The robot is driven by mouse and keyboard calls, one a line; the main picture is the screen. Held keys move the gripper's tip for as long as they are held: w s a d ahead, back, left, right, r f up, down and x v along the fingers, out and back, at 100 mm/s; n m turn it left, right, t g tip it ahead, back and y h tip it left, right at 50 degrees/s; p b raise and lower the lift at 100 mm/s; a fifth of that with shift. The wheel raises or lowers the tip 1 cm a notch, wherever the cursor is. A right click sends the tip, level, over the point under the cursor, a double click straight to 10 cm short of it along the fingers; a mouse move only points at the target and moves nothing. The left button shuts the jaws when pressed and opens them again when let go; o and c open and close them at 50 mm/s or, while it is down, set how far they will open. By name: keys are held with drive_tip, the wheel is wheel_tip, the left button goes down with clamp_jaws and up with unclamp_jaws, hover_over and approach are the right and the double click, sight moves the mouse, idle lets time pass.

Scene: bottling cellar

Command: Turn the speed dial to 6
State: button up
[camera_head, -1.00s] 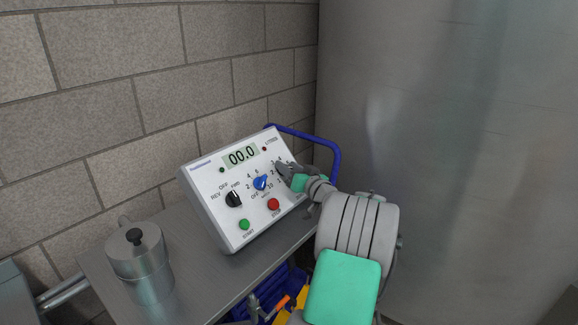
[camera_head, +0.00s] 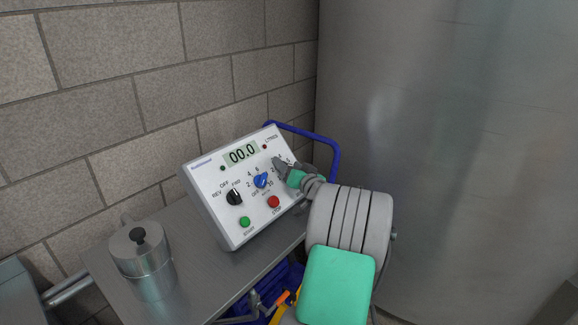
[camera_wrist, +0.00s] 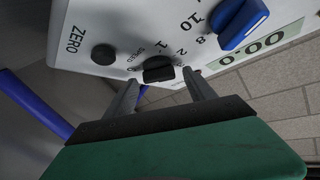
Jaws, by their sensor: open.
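The white control panel (camera_head: 215,202) stands tilted on a metal shelf, its display (camera_head: 240,154) reading 00.0. In the wrist view a black dial (camera_wrist: 158,70) with SPEED lettered beside it sits between the tips of my open gripper (camera_wrist: 161,78), one finger on each side. I cannot tell whether the fingers touch it, nor where its pointer stands. In the head view my gripper (camera_head: 282,167) covers this dial on the panel's right side. A blue dial (camera_head: 261,181) with numbers around it is left of the gripper; it also shows in the wrist view (camera_wrist: 240,22).
On the panel are a black FWD/OFF/REV knob (camera_head: 234,197), a green button (camera_head: 245,222), a red button (camera_head: 273,202) and a black ZERO button (camera_wrist: 103,54). A metal pot (camera_head: 143,255) stands at left. A blue rail (camera_head: 335,155) and a large steel surface (camera_head: 450,150) are close at right.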

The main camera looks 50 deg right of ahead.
drive_tip(key=v, duration=0.7)
drive_tip(key=shift+s+b, duration=0.3)
drive_tip(key=shift+b, duration=0.1)
drive_tip(key=shift+a, duration=0.1)
